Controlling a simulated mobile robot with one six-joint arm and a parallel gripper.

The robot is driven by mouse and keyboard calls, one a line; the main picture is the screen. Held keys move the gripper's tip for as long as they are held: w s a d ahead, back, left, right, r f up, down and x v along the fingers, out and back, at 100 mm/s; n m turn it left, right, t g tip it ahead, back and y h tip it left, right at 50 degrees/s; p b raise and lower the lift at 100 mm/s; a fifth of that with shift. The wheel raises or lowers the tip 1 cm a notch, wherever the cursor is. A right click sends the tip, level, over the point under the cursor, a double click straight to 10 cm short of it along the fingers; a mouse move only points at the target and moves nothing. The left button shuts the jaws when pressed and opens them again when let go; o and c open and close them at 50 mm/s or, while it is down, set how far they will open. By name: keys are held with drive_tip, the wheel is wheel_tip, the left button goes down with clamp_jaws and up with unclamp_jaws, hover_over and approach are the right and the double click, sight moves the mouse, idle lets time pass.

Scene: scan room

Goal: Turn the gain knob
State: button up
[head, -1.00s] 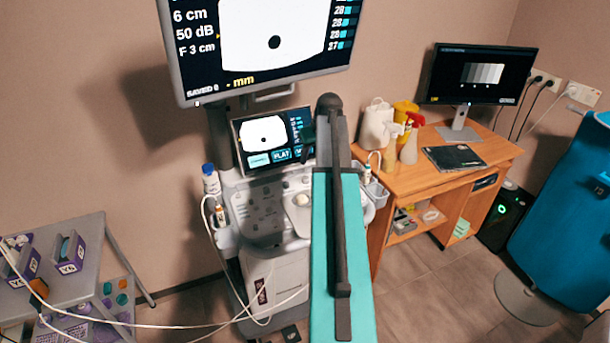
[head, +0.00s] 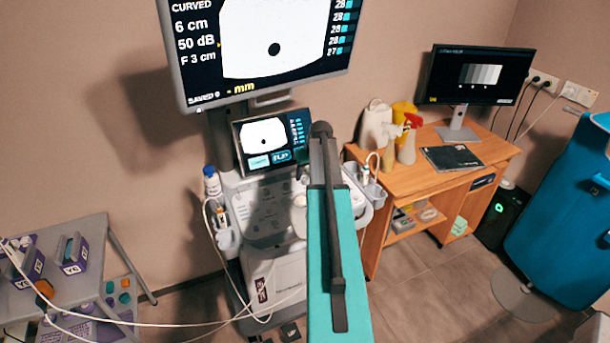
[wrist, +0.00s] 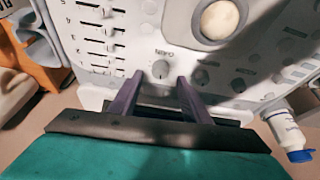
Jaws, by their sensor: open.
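The gain knob (wrist: 160,69) is a small round grey knob on the ultrasound console panel (wrist: 255,30), below an upside-down label that seems to read GAIN. My gripper (wrist: 159,80) is open. Its two dark fingers stand either side of the knob in the wrist view, with the tips just short of or level with it; I cannot tell the depth, and no contact shows. In the head view the console (head: 262,205) stands under the screens, and my arm hides its right part, the gripper and the knob.
In the wrist view a trackball (wrist: 219,19), slider controls (wrist: 100,32) and other knobs (wrist: 201,77) surround the knob. A white bottle with a blue cap (wrist: 287,135) is at the right. In the head view a wooden desk (head: 410,180) stands right and a grey cart (head: 75,230) left.

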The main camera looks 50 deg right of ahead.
sight(305, 181)
drive_tip(key=shift+p+x, duration=0.35)
drive_tip(key=shift+x, duration=1)
drive_tip(key=c, duration=1)
drive_tip(key=shift+c, duration=0.2)
